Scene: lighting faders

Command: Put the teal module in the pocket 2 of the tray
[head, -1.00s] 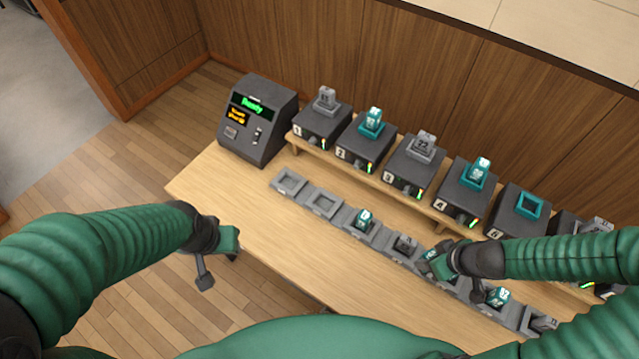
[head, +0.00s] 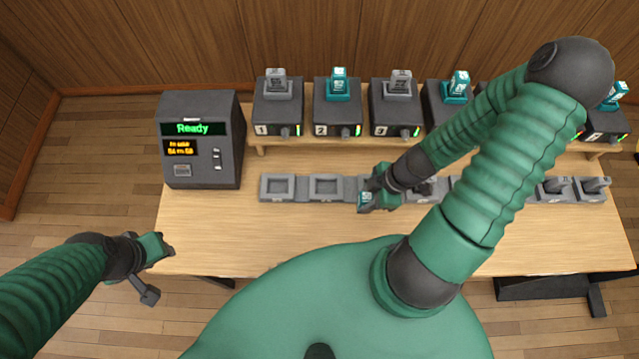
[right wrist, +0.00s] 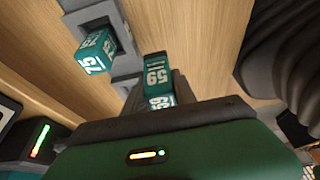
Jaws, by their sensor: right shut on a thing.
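My right gripper (head: 370,192) is shut on a teal module, above the third pocket from the left of the tray. In the right wrist view the held teal module (right wrist: 158,70) shows the number 59 and points away from the jaws. A second teal module (right wrist: 95,52) stands in a pocket beside it. The grey tray (head: 300,187) is a row of square pockets. Pocket 1 (head: 277,187) and pocket 2 (head: 326,187) are empty, to the left of my right gripper. My left gripper (head: 160,250) is off the table's left front; its jaw opening is unclear.
A console (head: 202,140) reading Ready stands at the back left. Numbered dark fader boxes (head: 338,105) with grey and teal modules stand on a raised shelf behind the tray. My right arm hides part of the tray and some boxes. The table's front left (head: 240,230) is clear.

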